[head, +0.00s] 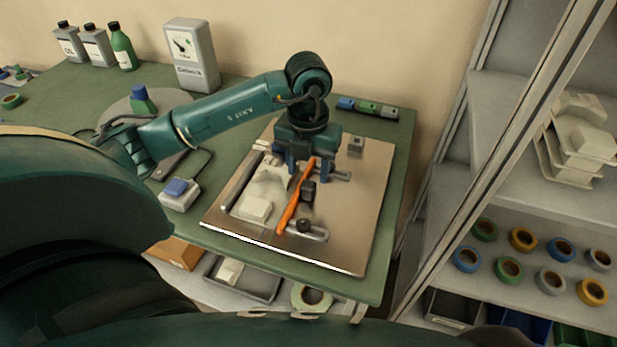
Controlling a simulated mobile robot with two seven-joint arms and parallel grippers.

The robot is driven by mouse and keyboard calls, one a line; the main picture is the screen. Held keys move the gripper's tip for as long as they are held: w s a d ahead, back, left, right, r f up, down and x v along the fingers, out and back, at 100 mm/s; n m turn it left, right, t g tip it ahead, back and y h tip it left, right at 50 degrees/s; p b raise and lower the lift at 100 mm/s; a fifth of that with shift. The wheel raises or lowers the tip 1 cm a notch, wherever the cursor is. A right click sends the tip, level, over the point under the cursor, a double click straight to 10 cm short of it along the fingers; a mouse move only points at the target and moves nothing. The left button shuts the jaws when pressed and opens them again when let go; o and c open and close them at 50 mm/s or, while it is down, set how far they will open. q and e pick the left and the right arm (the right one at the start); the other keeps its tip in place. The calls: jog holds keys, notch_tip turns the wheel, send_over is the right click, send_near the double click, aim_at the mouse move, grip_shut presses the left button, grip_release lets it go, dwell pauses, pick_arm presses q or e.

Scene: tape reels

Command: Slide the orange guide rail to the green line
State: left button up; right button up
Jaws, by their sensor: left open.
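The orange guide rail (292,204) lies slanted across the metal plate (352,222), its far end toward the back. A dark knob (308,190) sits beside its middle. My left gripper (309,172) is over the rail's far end, pointing down, with its blue fingers apart on either side of it. I cannot tell whether either finger touches the rail. I cannot make out a green line on the plate; the arm hides part of its back. My right gripper is not in view.
The plate rests on a green table (375,283). Pale blocks (255,209) lie left of the rail. A second dark knob (304,225) stands near its front end. A white box with a blue button (180,193) stands left of the plate. Shelves with tape reels (523,239) are at right.

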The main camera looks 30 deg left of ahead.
aim_at(308, 184)
pick_arm(q)
jog(key=shift+f, duration=1.95)
jog(key=shift+c, duration=0.3)
grip_shut()
